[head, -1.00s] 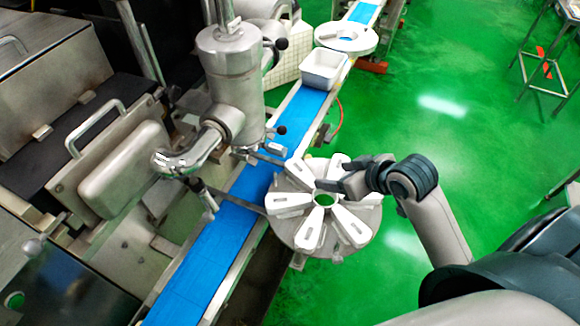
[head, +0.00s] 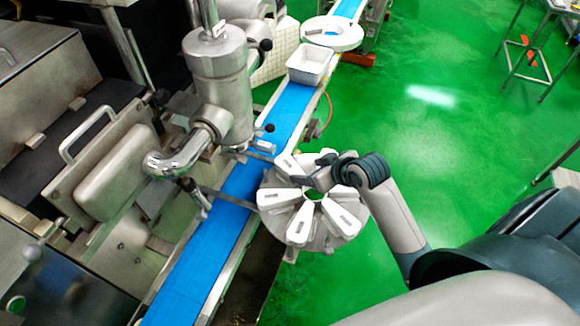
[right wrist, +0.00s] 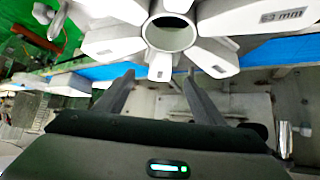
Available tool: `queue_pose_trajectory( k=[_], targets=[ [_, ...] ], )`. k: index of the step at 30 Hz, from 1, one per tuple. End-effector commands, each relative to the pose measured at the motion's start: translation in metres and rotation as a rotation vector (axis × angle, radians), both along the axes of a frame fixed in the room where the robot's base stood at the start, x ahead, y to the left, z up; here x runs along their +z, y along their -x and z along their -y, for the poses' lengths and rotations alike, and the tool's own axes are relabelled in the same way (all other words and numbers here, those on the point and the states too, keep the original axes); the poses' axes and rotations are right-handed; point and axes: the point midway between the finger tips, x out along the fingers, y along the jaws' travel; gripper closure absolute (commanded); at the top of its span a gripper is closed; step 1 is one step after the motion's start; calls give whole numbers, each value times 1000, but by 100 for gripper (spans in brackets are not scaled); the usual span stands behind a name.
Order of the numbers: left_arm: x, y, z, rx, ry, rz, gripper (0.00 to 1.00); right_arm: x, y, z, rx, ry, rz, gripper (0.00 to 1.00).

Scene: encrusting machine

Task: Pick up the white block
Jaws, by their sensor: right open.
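Several white wedge-shaped blocks (head: 302,223) lie in a ring on a round metal disc (head: 318,243) beside the blue conveyor. The blocks also show in the right wrist view (right wrist: 112,45), around a round hub, one marked "63 mm". My right gripper (head: 298,173) reaches over the far side of the ring and partly hides the blocks there. In the right wrist view my right gripper (right wrist: 158,78) has its two fingers apart, with nothing held between them. I cannot tell its exact height above the blocks. My left gripper is not in view.
A blue conveyor belt (head: 196,262) runs diagonally past the disc. A white bin (head: 311,66) and a white ring (head: 331,33) are farther up it. A metal machine with a vertical cylinder (head: 217,85) stands left. Green floor (head: 440,150) is open at right.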

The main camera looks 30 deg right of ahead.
Motion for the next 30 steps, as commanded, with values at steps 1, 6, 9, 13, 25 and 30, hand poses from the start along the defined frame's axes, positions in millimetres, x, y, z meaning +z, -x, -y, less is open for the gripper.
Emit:
queue_pose_trajectory(
  k=[1, 6, 9, 13, 25, 30],
  targets=[
    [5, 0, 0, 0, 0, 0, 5, -3, -6, -2, -2, -3, -2, 37],
    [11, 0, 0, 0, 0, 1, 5, -19, -21, -5, -1, -3, -2, 37],
    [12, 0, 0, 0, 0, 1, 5, -25, -26, -6, 0, -1, 0, 37],
    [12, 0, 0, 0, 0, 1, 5, -28, -28, -6, 0, 0, 0, 37],
    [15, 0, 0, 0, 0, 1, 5, -28, -30, -7, -1, -1, 0, 37],
    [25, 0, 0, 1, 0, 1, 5, -33, -41, -11, 0, -3, -2, 37]
  ],
)
